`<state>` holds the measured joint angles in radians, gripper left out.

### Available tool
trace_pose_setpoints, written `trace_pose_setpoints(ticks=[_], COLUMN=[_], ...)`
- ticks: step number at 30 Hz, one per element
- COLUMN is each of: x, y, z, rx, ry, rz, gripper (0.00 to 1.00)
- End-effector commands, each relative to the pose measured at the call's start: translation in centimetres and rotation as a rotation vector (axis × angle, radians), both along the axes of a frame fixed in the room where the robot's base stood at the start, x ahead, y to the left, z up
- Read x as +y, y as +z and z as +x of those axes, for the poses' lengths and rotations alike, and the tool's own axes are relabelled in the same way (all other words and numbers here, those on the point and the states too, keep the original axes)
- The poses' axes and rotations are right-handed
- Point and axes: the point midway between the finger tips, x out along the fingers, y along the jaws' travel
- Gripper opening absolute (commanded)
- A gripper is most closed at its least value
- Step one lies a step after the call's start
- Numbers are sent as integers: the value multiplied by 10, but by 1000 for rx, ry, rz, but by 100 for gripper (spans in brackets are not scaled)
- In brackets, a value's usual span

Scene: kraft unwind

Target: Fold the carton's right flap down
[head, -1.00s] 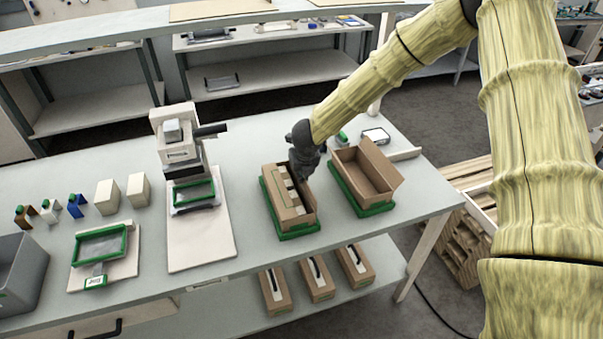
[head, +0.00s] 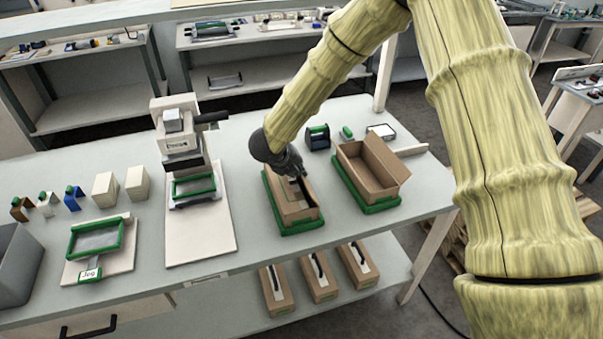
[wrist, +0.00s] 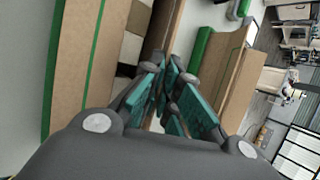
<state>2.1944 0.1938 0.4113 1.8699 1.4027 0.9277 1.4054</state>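The brown carton (head: 301,216) stands in a green-edged tray (head: 301,229) in the middle of the bench. Pale and dark contents show inside it in the wrist view (wrist: 130,45). A broad brown panel of it (wrist: 90,65) fills the left of that view, and a narrower brown edge, which looks like the right side or flap (wrist: 165,22), lies near the fingers. My gripper (wrist: 172,72) is over the carton's right side. Its teal fingers converge at the tips with nothing visible between them. The wrist hides the carton's far end, and I cannot tell whether the fingertips touch the flap.
A second, open carton (head: 366,182) stands close on the right, its right flap sticking outward. A dark and green dispenser (head: 318,137) stands behind. A press-like device (head: 181,135) is to the left. Several closed cartons (head: 318,277) lie on the shelf below.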

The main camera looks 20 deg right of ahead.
Motion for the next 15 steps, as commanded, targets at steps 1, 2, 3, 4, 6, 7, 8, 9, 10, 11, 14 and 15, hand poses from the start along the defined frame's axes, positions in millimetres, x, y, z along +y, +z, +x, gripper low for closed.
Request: trace_pose_setpoints(ticks=[1, 2, 3, 4, 6, 7, 8, 9, 10, 11, 14, 15], x=[4, 5, 6, 7, 9, 10, 11, 12, 12, 13, 15, 15], y=[-6, -7, -8, -8, -10, -11, -12, -13, -13, -13, -15, -15], z=[0, 1, 1, 0, 0, 0, 0, 0, 0, 0, 0, 0], rx=[-2, -3, -5, -6, -7, -8, -9, -10, -11, -11, -14, -15], ry=[4, 4, 4, 3, 2, 2, 2, 3, 2, 2, 1, 1], rz=[-42, -68, -102, -126, -182, -205, -227, -257, -276, -298, -357, -379], gripper=[0, 0, 0, 0, 0, 0, 0, 0, 0, 0, 0, 0])
